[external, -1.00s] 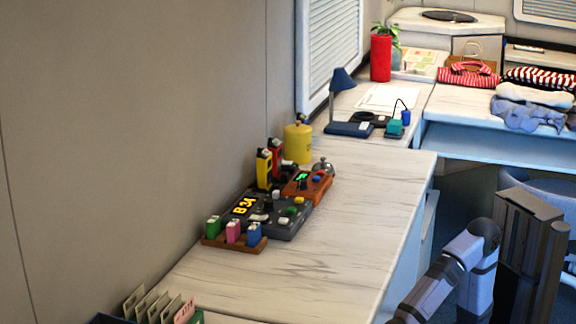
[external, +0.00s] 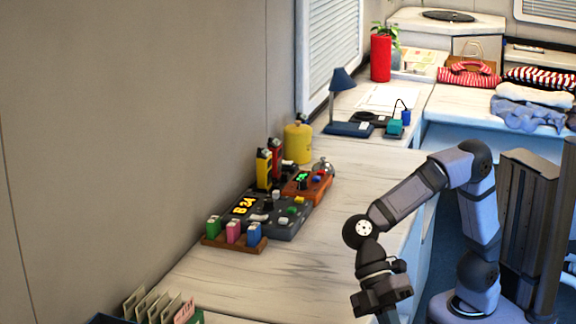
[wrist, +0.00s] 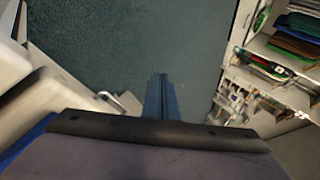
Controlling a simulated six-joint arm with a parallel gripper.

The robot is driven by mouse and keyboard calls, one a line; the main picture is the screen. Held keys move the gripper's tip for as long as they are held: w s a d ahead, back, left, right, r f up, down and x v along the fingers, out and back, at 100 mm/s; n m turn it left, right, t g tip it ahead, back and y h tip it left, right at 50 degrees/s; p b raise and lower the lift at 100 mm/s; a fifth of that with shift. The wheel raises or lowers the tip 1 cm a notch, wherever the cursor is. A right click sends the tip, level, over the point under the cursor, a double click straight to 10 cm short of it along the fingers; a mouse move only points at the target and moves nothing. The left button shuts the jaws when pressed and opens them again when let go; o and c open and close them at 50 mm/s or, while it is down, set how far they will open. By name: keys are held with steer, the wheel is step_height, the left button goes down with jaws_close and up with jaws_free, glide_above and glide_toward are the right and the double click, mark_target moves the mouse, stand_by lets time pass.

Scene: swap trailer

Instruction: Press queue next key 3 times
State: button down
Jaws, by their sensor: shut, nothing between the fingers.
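A dark grey console (external: 281,229) with a yellow display (external: 243,207) that appears to read "B34" sits on the long counter near the wall. It carries a green key (external: 284,220), a pale lever or key (external: 259,217) and other small controls. Which one is the queue next key cannot be read at this size. My gripper (external: 387,312) is at the lower right in the external view, in front of the counter, well apart from the console and pointing down. In the wrist view my gripper (wrist: 161,88) shows its fingers shut together with nothing between them, over a dark floor.
A wooden rack of green, pink and blue blocks (external: 234,242) stands at the console's near end. An orange-brown device (external: 307,187), a bell (external: 322,167), yellow and red handhelds and a yellow canister (external: 298,143) are behind. The counter's right side (external: 350,215) is clear.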

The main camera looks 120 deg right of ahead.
steer(key=w+d+r+m+t+p, duration=0.1)
steer(key=w+d+r+m+p, duration=0.1)
steer(key=d, duration=0.3)
steer(key=w+d+r+m+t+p, duration=0.1)
steer(key=w+d+r+m+p, duration=0.1)
steer(key=w+d+m+p, duration=0.1)
steer(key=w+d+r+m+t+p, duration=0.1)
steer(key=w+d+r+m+p, duration=0.1)
steer(key=d, duration=0.5)
steer(key=shift+w+d+r+m+p, duration=0.1)
steer(key=shift+w+d+m+p, duration=0.05)
steer(key=shift+w+p, duration=0.3)
steer(key=shift+w+d+r+m+p, duration=0.15)
steer(key=shift+w+p, duration=0.2)
steer(key=shift+p, duration=0.2)
steer(key=w+d+r+m+t+h+p, duration=0.15)
steer(key=d+m+p, duration=0.3)
steer(key=d, duration=0.45)
steer(key=s+d+r+m+t+h+p, duration=0.1)
steer(key=d+r+m+t+p, duration=0.15)
steer(key=d+p, duration=0.45)
step_height(320, 180, up, 4)
steer(key=m+t+h+p, duration=0.2)
steer(key=m+h+p, duration=0.5)
steer(key=m+p, duration=0.8)
glide_above(291, 210)
steer(key=s, duration=0.2)
steer(key=shift+d+r+m+b, duration=0.1)
steer(key=shift+d+m+b, duration=0.25)
steer(key=shift+d+m, duration=0.1)
